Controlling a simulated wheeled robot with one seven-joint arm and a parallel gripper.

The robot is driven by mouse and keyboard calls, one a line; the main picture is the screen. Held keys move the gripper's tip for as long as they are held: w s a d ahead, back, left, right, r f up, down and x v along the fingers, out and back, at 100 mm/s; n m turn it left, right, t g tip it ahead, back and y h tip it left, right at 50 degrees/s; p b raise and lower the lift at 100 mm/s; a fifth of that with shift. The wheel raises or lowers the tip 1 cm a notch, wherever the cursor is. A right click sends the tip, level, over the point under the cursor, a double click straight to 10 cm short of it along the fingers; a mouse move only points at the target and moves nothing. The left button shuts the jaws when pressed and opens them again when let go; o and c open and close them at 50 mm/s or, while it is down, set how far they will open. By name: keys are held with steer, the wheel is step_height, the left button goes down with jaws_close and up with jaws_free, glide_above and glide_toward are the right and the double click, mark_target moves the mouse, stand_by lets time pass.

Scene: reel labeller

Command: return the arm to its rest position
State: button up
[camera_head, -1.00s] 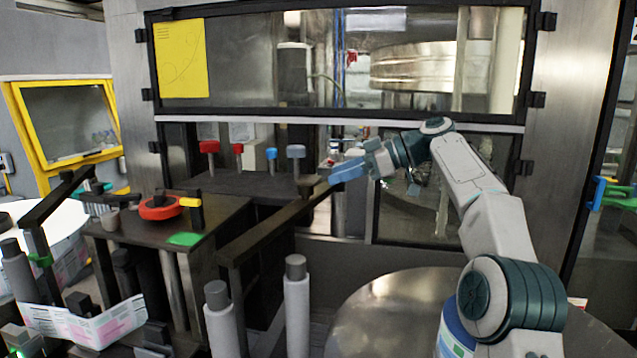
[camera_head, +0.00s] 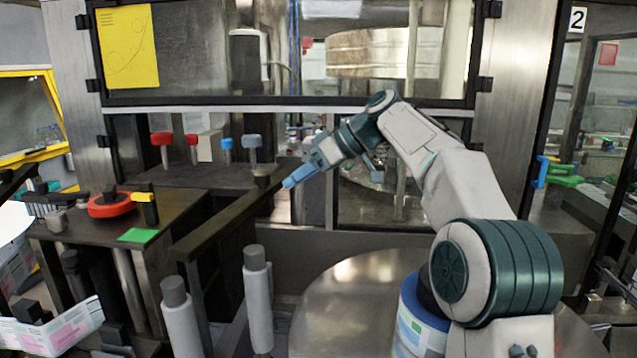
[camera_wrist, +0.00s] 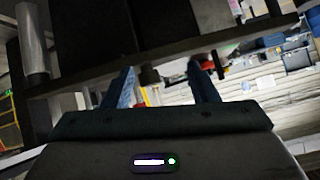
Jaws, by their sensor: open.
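My gripper (camera_head: 289,183) has blue fingers and is in the middle of the head view, at the end of my raised, bent arm. It is just right of the dark rail's far end, pointing left and slightly down. In the wrist view the two blue fingers of my gripper (camera_wrist: 165,85) stand apart with nothing held between them. The dark rail (camera_wrist: 150,52) crosses the wrist view beyond the fingertips. I cannot tell how near it is.
The dark rail (camera_head: 225,221) runs along the labeller's front, near two grey rollers (camera_head: 258,300). Red and blue knobs (camera_head: 252,142) stand behind it. A round metal table (camera_head: 345,305) lies below my arm. A red disc (camera_head: 110,206) sits at left. Window frames stand behind.

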steer(key=s+d+f+m+h, duration=0.3)
steer(key=s+d+f, duration=0.3)
steer(key=s, duration=0.5)
steer(key=s+d+f+m+t+h, duration=0.1)
steer(key=s+d+f+m+h, duration=0.2)
steer(key=s+d+f+m, duration=0.3)
steer(key=s+d+f+m+t+h, duration=0.1)
steer(key=s+d+f+m+h, duration=0.3)
steer(key=s+f, duration=0.8)
steer(key=shift+s+d, duration=0.65)
steer(key=shift+s, duration=0.3)
steer(key=shift+s+d, duration=0.65)
steer(key=shift+s, duration=0.3)
